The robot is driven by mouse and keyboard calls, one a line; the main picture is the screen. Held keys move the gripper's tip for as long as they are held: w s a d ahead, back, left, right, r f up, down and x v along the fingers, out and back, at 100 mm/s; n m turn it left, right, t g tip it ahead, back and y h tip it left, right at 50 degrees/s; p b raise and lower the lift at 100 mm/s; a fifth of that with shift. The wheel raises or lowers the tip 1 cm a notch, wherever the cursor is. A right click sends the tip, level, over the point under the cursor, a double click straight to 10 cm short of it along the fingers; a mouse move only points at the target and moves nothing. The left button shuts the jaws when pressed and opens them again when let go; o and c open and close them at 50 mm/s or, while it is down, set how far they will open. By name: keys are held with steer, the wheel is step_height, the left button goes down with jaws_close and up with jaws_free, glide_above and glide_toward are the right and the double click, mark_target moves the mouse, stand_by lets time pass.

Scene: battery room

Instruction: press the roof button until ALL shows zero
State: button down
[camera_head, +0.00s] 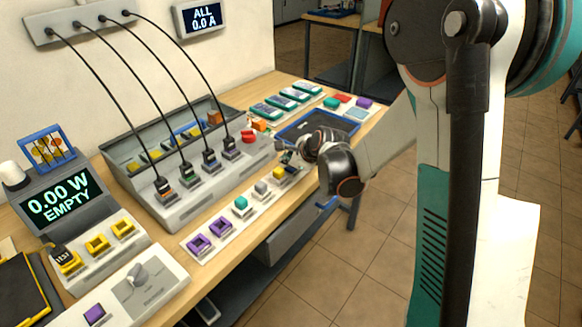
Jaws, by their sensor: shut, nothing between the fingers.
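The wall display (202,18) is labelled ALL and reads 0.0 A. A red round button (249,136) sits on top of the grey charging unit (190,212), near its right end. It is the only thing I see that could be the roof button. My gripper (281,152) is shut and empty, to the right of the red button and apart from it in the picture. It is small and partly hidden by my wrist, so its height over the unit is hard to tell.
Black cables run from a wall strip (85,22) to several plugs in the unit. A meter (58,200) reads 0.00 W EMPTY. A row of coloured blocks lies along the bench's front edge. A dark tray (345,122) and several teal packs (285,97) stand behind my gripper.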

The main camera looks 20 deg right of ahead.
mark_target(289, 169)
steer(key=shift+r+p, duration=0.45)
steer(key=shift+r, duration=0.35)
steer(key=shift+r+p, duration=1.7)
steer(key=shift+r, duration=0.75)
steer(key=s+r+n+g+h, duration=0.1)
steer(key=s+r+n, duration=1)
steer(key=s, duration=0.4)
steer(key=s+n+h, duration=0.1)
steer(key=s+n, duration=1.1)
steer(key=s, duration=0.6)
steer(key=shift+s+d+r+g+h, duration=0.15)
steer(key=shift+d+r+g+h, duration=0.25)
steer(key=shift+r, duration=0.05)
